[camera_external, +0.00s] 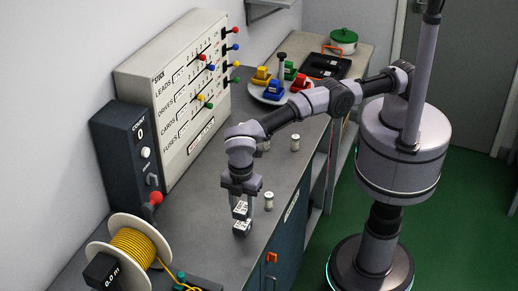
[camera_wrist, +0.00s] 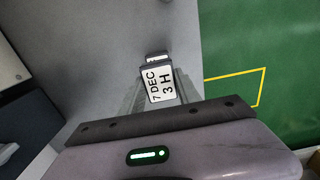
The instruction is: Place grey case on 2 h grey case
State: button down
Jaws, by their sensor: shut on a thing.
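My gripper (camera_external: 241,204) points down over the bench near its front edge, shut on a grey case (camera_external: 240,209) with a white label. In the wrist view this held grey case (camera_wrist: 160,84) sits between the fingers, and its label reads "7 DEC 3 H". A second grey case (camera_external: 242,227) with a white label is directly below the held one. Its edge (camera_wrist: 156,58) shows just past the held case in the wrist view. Its label is too small to read, and I cannot tell whether the two cases touch.
Small metal cylinders (camera_external: 269,200) (camera_external: 295,142) stand on the bench (camera_external: 205,215). A yellow cable reel (camera_external: 134,252) is at front left. A plate of coloured blocks (camera_external: 268,92) is farther back.

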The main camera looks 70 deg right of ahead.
aim_at(242, 216)
jog(key=shift+f+b, duration=0.6)
jog(key=shift+f, duration=1.15)
jog(key=shift+f, duration=0.2)
jog(key=c, duration=0.9)
grip_release()
jog(key=shift+o, duration=0.2)
jog(key=shift+r, duration=0.1)
